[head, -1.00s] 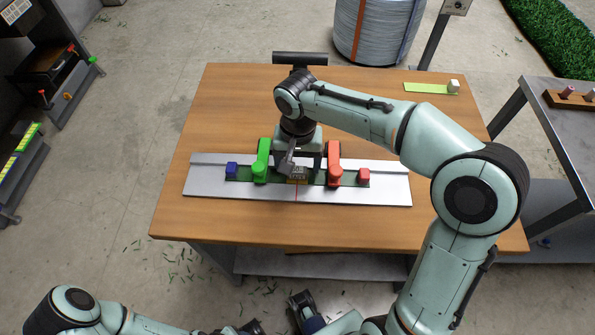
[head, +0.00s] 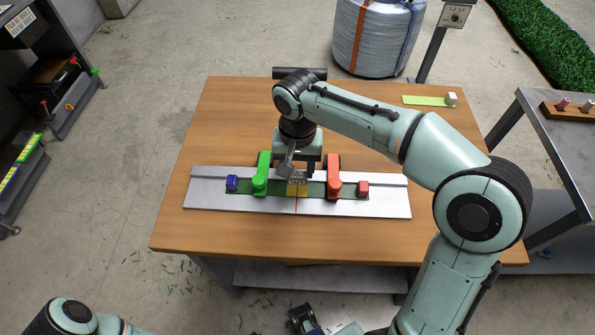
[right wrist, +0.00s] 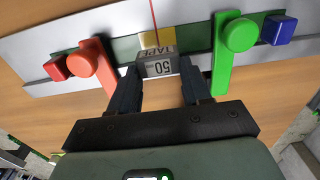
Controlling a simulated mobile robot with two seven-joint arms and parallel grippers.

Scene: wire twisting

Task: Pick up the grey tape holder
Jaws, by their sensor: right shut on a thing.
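A yellow patch (head: 297,191) shows just below the holder in the head view. The holder appears slightly above it.
A green clamp (head: 262,174) and a red clamp (head: 334,176) stand close on either side of the holder. A blue block (head: 232,183) and a red block (head: 363,187) lie farther out. The wooden table (head: 235,110) is mostly clear behind the fixture.

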